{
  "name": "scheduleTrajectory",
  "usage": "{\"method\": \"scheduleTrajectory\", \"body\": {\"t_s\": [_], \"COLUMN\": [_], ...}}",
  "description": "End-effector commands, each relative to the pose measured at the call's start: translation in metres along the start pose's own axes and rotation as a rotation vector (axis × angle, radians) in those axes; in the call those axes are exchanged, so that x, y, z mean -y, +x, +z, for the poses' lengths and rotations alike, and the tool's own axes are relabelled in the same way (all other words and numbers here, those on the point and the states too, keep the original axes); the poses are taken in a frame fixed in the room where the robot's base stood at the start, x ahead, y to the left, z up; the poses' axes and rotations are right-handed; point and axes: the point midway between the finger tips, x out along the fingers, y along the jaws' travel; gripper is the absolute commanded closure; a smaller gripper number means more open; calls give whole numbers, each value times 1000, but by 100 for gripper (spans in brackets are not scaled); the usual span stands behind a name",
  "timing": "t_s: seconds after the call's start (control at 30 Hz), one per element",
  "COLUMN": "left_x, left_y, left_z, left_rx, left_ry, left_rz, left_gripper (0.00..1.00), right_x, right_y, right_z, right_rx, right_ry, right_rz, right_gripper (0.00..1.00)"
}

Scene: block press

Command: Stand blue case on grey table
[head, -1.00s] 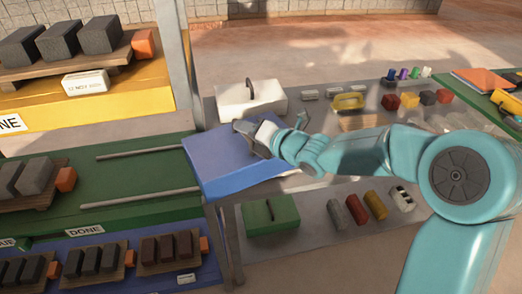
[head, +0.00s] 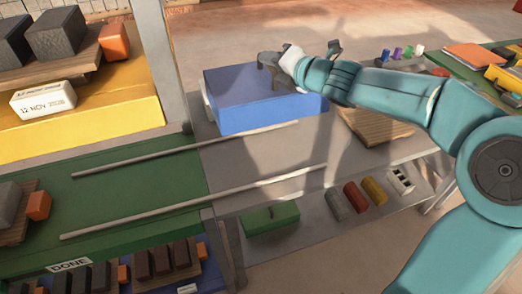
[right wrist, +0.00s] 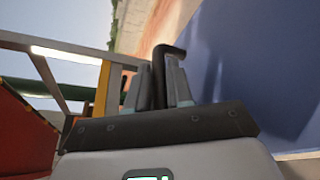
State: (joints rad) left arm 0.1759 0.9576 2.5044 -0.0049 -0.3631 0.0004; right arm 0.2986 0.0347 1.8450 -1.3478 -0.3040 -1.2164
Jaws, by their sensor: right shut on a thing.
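The blue case (head: 262,105) is at the back of the grey table (head: 235,160), in front of a white case (head: 206,92) that it mostly hides. Its broad blue side faces me. I cannot tell whether its underside touches the table or hangs just above it. My right gripper (head: 272,62) is at the case's top edge, shut on its dark handle. In the right wrist view the handle (right wrist: 160,75) stands between the fingers, and the blue case (right wrist: 265,65) fills the right side. My left gripper is out of view.
Two pale rails (head: 245,188) run from the green shelf (head: 130,195) onto the grey table. A grey post (head: 160,60) stands left of the case. A wooden board (head: 375,125) lies to the right. A green case (head: 270,218) sits on the lower shelf.

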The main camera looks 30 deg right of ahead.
Motion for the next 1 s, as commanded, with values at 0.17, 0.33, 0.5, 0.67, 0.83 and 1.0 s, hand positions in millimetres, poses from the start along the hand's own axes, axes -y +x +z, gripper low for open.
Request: {"method": "scheduleTrajectory", "body": {"t_s": [0.17, 0.33, 0.5, 0.67, 0.83, 1.0], "left_x": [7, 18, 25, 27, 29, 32], "left_y": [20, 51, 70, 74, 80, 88], "left_z": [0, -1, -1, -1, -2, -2], "left_rx": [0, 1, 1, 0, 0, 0], "left_ry": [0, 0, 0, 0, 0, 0], "left_rz": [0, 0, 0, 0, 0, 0], "left_gripper": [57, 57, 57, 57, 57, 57], "right_x": [22, 65, 100, 116, 132, 158], "right_y": [0, 8, 16, 22, 27, 35], "right_z": [-10, -38, -60, -70, -81, -97], "right_rx": [9, 7, 8, 9, 7, 7], "right_ry": [3, 5, 4, 2, 2, 2], "right_rz": [-4, -5, -4, -2, -4, -4], "right_gripper": [100, 100, 100, 100, 100, 100]}}
